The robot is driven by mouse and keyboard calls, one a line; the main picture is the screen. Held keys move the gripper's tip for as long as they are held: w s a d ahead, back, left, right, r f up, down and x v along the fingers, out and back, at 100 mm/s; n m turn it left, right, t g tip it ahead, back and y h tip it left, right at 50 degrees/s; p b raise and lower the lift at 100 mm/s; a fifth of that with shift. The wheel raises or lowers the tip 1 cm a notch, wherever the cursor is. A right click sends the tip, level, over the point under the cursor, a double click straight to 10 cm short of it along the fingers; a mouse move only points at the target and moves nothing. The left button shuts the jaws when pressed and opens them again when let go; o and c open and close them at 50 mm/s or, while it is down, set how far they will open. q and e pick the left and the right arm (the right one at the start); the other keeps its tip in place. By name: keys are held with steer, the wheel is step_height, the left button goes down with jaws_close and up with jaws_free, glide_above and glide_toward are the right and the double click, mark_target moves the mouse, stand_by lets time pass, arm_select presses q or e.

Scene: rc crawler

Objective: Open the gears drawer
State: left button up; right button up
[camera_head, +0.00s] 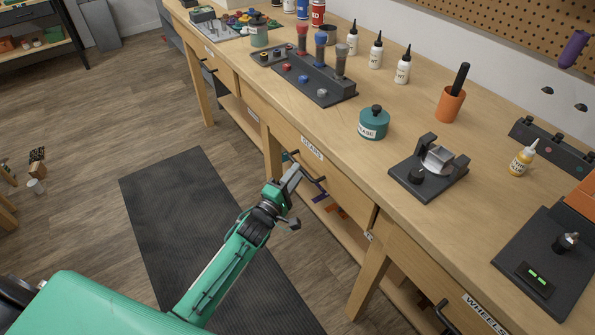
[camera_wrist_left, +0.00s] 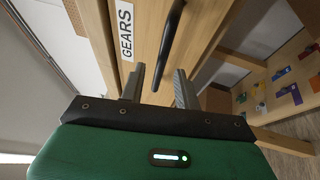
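The gears drawer is a light wood front under the bench top, marked by a white GEARS label (camera_head: 312,147) and looking shut and flush. The label also shows large in the left wrist view (camera_wrist_left: 126,30). Its dark bar handle (camera_head: 317,181) is partly behind my gripper in the head view; in the wrist view the handle (camera_wrist_left: 172,40) lies just beyond my fingertips, roughly between their lines. My left gripper (camera_head: 296,196) is open and empty in front of the drawer, its two grey fingers (camera_wrist_left: 160,76) spread apart. I cannot tell whether it touches the handle. My right gripper is out of view.
The wooden bench carries a grease tin (camera_head: 373,123), a dark clamp fixture (camera_head: 428,172), an orange cup (camera_head: 450,104) and several bottles. A WHEELS drawer label (camera_head: 484,313) is at lower right. Bench legs (camera_head: 368,285) flank the drawer. A black mat (camera_head: 185,195) lies on the floor.

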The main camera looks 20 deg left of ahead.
arm_select(q)
steer(key=shift+x, duration=0.9)
jaws_close()
